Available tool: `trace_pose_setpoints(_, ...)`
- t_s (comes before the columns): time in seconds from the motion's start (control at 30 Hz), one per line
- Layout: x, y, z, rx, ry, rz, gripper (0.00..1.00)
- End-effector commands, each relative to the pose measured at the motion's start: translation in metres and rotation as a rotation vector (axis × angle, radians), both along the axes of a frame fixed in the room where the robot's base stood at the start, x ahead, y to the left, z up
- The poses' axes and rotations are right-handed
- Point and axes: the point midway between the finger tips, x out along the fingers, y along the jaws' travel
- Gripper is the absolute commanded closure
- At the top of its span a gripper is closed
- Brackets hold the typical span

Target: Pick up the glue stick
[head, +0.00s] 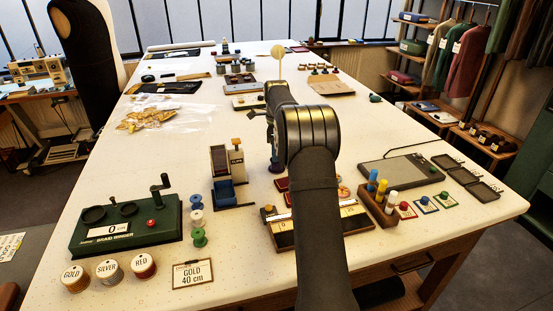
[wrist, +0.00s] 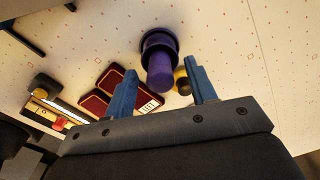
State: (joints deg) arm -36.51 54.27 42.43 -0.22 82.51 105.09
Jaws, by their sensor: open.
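A purple cylinder with a dark collar, which looks like the glue stick (wrist: 160,66), stands on the white table in the wrist view. In the head view only its dark purple lower part (head: 276,168) shows; my arm and gripper cover the rest. My gripper (wrist: 163,78) is open, its two blue fingers apart, with nothing held. In the wrist view the purple cylinder shows between and just beyond the fingertips. I cannot tell how much height separates them.
Dark red gold-edged cards (wrist: 98,101) and a small yellow-and-black item (wrist: 182,82) lie close by. A blue box stand (head: 228,180) is left in the head view, a wooden holder with coloured tubes (head: 378,204) right. The table beyond the cylinder is clear in the wrist view.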

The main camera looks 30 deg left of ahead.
Motion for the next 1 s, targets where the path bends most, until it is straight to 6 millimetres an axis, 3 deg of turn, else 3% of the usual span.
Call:
trace_pose_setpoints(0.1,0.0,-0.0001,-0.0106,0.0,0.0,0.0,0.49)
trace_pose_setpoints(0.37,0.0002,0.0001,-0.0125,0.0,-0.001,0.0,0.51)
trace_pose_setpoints(0.6,0.0002,0.0001,-0.0123,0.0,-0.001,0.0,0.97)
trace_pose_setpoints(1.0,0.0003,0.0001,-0.0056,0.0,-0.001,0.0,0.98)
